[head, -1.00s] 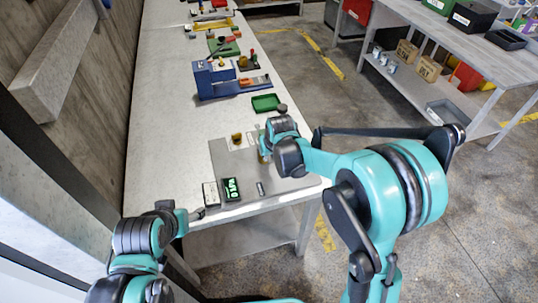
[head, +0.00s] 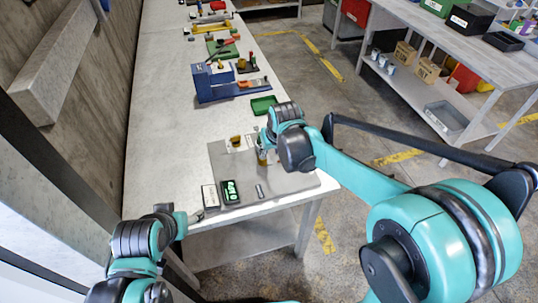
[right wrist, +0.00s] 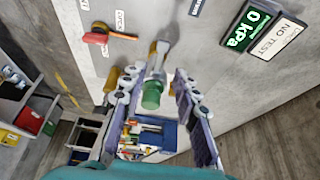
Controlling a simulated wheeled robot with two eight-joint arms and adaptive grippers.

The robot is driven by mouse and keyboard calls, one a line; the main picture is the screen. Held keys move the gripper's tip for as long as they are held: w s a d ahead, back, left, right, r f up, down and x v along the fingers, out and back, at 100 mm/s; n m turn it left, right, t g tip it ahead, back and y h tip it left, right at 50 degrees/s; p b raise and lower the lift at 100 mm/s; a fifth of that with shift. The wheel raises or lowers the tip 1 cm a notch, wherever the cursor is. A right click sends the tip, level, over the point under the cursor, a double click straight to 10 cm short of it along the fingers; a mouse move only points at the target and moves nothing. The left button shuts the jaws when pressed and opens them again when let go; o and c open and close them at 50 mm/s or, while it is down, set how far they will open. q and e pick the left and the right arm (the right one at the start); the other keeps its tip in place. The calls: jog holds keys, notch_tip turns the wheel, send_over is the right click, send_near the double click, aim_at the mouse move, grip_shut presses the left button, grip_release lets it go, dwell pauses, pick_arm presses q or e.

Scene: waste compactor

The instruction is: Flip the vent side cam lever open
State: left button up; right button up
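In the right wrist view a metal fitting (right wrist: 158,62) with a green cylindrical end (right wrist: 152,95) projects from the grey plate (right wrist: 226,95). My right gripper (right wrist: 155,105) is open, its fingers on either side of the green end with gaps visible. A red-orange lever (right wrist: 96,37) lies near small text labels, left of the fingers. I cannot tell which part is the vent side cam lever. In the head view my right gripper (head: 262,153) is over the plate (head: 290,181), and its wrist hides part of it. My left gripper (head: 196,215) is by the table's near edge, its fingers unclear.
A gauge display (head: 230,191) and white card (head: 210,197) lie at the plate's near left. A yellow knob (head: 236,141) stands on the plate's far side. A green tray (head: 264,105) and blue fixture (head: 218,85) stand farther back. The table's left side is clear.

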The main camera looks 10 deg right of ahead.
jog(key=shift+v, duration=1.85)
pick_arm(q)
notch_tip(320, 180, down, 5)
jog(key=b, duration=0.4)
jog(key=shift+b, duration=0.4)
jog(key=shift+r, duration=0.1)
jog(key=c, duration=0.6)
jog(key=shift+c, duration=0.5)
pick_arm(e)
jog(key=s+d+f, duration=0.1)
jog(key=s+d, duration=0.2)
jog(key=s, duration=0.3)
jog(key=s+d+f+m+t, duration=0.1)
jog(key=s+d+f, duration=0.1)
jog(key=s+d, duration=0.2)
jog(key=s+d+f+m+t+h, duration=0.1)
jog(key=s+d+f, duration=0.1)
jog(key=s, duration=0.8)
jog(key=shift+d, duration=0.85)
